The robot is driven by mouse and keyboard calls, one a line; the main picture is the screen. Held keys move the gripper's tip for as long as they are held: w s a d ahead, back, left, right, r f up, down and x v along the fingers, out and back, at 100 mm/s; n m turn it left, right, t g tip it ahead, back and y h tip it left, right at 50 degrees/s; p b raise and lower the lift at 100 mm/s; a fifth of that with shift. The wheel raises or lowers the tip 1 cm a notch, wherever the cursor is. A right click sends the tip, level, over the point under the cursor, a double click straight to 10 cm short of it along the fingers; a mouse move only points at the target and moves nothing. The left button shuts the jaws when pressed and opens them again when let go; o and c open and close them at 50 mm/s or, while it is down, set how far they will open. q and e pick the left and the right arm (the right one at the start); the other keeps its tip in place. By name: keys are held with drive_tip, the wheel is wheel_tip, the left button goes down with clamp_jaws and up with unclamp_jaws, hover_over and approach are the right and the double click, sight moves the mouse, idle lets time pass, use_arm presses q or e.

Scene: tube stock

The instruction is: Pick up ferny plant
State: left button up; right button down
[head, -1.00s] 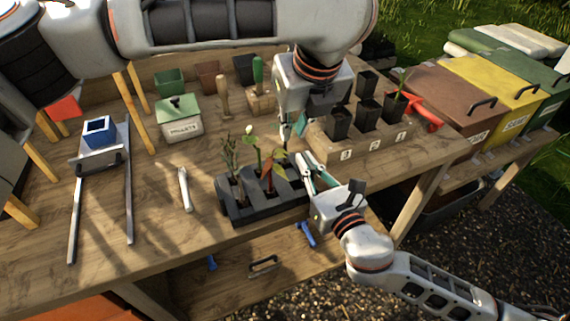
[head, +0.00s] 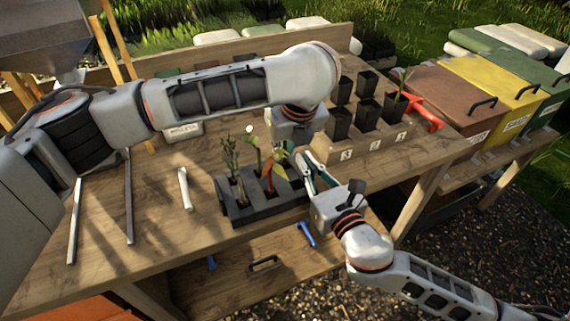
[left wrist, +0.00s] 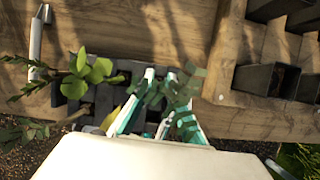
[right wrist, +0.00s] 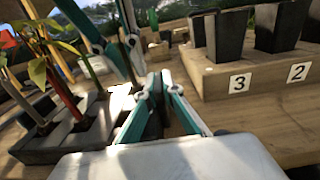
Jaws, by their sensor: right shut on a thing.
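The black plant tray (head: 262,211) stands near the table's front edge with several seedlings. My right gripper (head: 306,160) is at its right end. In the right wrist view its fingers (right wrist: 158,82) are nearly together. Bluish-green ferny leaves, which I take for the ferny plant (left wrist: 186,84), show by the fingers in the left wrist view; the stem is mostly hidden. My left gripper (right wrist: 112,42) is just beyond the right one, its fingers apart; the left arm hides part of it in the head view. A twiggy plant (head: 229,156) and a broad-leaved plant (left wrist: 90,70) stand further left.
A wooden pot stand (head: 335,152) with black pots and numbered slots is close on the right. A white-handled tool (head: 184,189) lies left of the tray. A red tool (head: 426,118) lies at the table's right.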

use_arm(q)
clamp_jaws()
wheel_tip(320, 180, up, 10)
idle(0.6)
use_arm(e)
drive_tip(key=c, duration=2.1)
unclamp_jaws()
drive_tip(key=shift+c, duration=0.2)
drive_tip(key=shift+s, duration=0.1)
